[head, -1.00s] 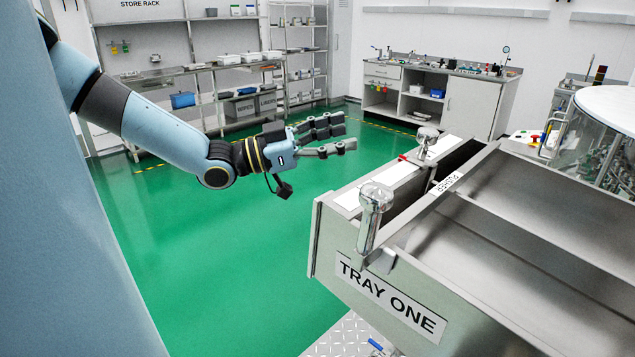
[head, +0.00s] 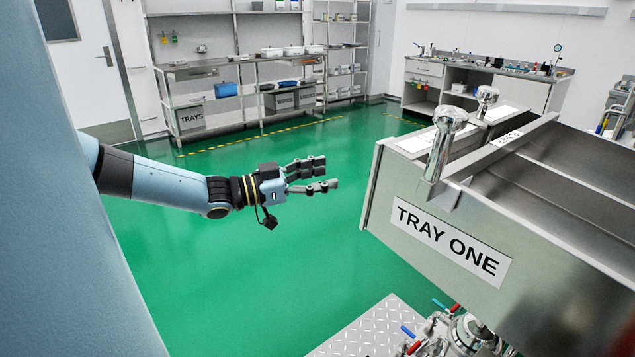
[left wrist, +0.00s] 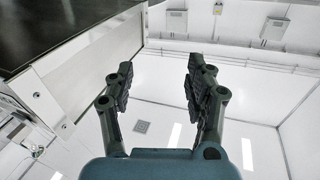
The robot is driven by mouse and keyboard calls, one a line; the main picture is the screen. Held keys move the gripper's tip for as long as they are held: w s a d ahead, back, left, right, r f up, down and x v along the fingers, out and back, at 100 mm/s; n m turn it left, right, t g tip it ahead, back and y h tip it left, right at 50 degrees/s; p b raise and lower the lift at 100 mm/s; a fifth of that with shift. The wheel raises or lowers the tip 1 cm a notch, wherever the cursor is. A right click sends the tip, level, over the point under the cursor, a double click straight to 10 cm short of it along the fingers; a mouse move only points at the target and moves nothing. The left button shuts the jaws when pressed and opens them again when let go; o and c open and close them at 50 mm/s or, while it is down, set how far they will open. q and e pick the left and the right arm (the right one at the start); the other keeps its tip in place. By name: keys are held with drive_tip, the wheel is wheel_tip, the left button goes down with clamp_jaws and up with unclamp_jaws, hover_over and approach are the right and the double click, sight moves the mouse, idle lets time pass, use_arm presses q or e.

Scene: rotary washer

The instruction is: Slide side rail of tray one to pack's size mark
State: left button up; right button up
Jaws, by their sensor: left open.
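Tray one, a steel tray labelled TRAY ONE (head: 450,240), is at the right of the head view. Its side rail (head: 480,158) is a long metal bar along the tray's near-left side, with a small printed label on it. A chrome knob (head: 440,150) stands at the rail's front end, and a second knob (head: 485,97) is farther back. White strips (head: 414,144) lie on the ledge beside the rail; I cannot read any size mark. My left gripper (head: 326,177) is open and empty, left of the tray and apart from it. Its fingers also show in the left wrist view (left wrist: 160,68).
A metal plate (head: 370,330) and pipes with red and blue handles (head: 455,333) are below the tray. Shelving (head: 240,85) and a workbench (head: 480,80) stand at the back. Green floor between gripper and shelving is clear.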

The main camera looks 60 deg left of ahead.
use_arm(q)
drive_tip(key=shift+n+g+y, duration=0.3)
drive_tip(key=shift+y, duration=0.1)
drive_tip(key=shift+s+a+f, duration=0.25)
drive_tip(key=shift+s+f, duration=0.45)
drive_tip(key=shift+f, duration=0.15)
drive_tip(key=shift+s+a+f, duration=0.2)
drive_tip(key=shift+s+f, duration=0.45)
drive_tip(key=shift+f, duration=0.2)
drive_tip(key=shift+w, duration=0.1)
